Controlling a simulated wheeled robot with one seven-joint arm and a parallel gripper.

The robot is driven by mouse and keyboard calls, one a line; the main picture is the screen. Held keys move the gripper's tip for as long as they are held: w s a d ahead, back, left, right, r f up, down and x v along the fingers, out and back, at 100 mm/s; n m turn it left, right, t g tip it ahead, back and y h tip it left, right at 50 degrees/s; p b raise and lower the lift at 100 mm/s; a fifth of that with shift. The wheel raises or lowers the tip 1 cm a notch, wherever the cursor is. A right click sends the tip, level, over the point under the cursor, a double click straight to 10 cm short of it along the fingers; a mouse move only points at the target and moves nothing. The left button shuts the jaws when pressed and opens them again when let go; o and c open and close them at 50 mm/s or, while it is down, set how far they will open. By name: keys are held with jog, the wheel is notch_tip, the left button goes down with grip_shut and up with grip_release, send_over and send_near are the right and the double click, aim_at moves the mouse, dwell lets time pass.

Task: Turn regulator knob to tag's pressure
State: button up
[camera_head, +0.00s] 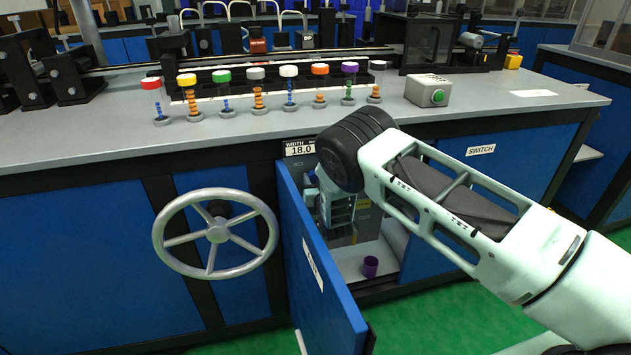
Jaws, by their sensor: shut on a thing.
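My gripper (342,232) reaches down inside the open cabinet under the bench, in front of a grey unit (368,226) with a small yellow label. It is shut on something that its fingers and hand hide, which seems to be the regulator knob. I cannot make out the knob's marks or its setting. No tag with a pressure can be read here.
The blue cabinet door (318,275) stands open just left of my gripper. A purple cup (370,267) stands on the cabinet floor. A large grey handwheel (217,233) is farther left. Several capped posts and a green-button box (428,91) stand on the bench top.

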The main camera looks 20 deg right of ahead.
jog(key=n+b, duration=0.1)
jog(key=n, duration=0.4)
jog(key=shift+b, duration=0.35)
jog(key=shift+n, duration=0.4)
jog(key=o, duration=1)
jog(key=s+p, duration=0.2)
jog(key=s, duration=1.5)
jog(key=shift+s, duration=0.2)
